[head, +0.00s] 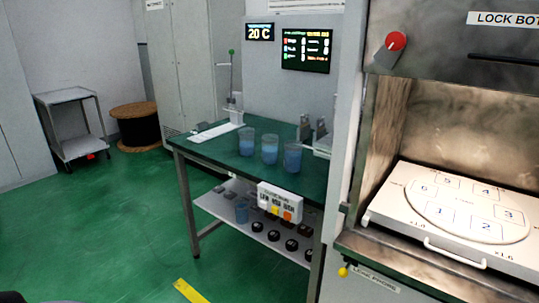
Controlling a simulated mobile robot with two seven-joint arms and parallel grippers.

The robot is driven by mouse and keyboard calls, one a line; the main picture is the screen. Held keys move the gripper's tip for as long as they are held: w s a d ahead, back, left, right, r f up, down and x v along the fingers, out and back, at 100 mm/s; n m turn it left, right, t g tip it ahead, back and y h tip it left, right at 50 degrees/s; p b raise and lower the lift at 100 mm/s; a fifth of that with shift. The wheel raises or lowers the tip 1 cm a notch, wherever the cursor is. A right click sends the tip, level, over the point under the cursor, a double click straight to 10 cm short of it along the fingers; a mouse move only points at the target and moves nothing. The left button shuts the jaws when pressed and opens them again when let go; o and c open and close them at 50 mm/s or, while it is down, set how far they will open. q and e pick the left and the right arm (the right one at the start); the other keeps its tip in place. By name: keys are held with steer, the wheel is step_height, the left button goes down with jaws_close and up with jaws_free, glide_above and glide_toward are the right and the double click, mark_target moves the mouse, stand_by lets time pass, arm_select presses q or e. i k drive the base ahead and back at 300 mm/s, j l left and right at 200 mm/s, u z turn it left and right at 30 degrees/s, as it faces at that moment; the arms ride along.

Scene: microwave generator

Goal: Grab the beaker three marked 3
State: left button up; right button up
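Three clear beakers with blue liquid stand upright in a row on the green-topped table (210,157): a left one (246,143), a middle one (269,150) and a right one (292,157). No number can be read on any of them at this size, so I cannot tell which is marked 3. Neither of my grippers is in view.
An open microwave chamber at right holds a white tray (395,212) with numbered places and a handle. A control box (280,201) with coloured buttons sits under the tabletop. A cart (75,125) and cable spool (137,127) stand far left. Green floor is clear at left.

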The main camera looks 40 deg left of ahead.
mark_target(293, 149)
steer(key=j, duration=0.8)
steer(key=j+z, duration=0.2)
steer(key=j, duration=0.45)
steer(key=i+j+z, duration=0.15)
steer(key=j, duration=0.5)
steer(key=k+j+z, duration=0.2)
steer(key=j, duration=0.4)
steer(key=j+z, duration=0.2)
steer(key=j, duration=0.45)
steer(key=j+z, duration=0.15)
steer(key=j, duration=0.5)
steer(key=j+z, duration=0.1)
steer(key=j, duration=0.4)
steer(key=k+j+z, duration=0.15)
steer(key=j, duration=0.3)
steer(key=k+j+z, duration=0.1)
steer(key=j, duration=0.35)
steer(key=k+j+z, duration=0.1)
steer(key=j, duration=0.35)
steer(key=k+j+z, duration=0.1)
steer(key=j, duration=0.35)
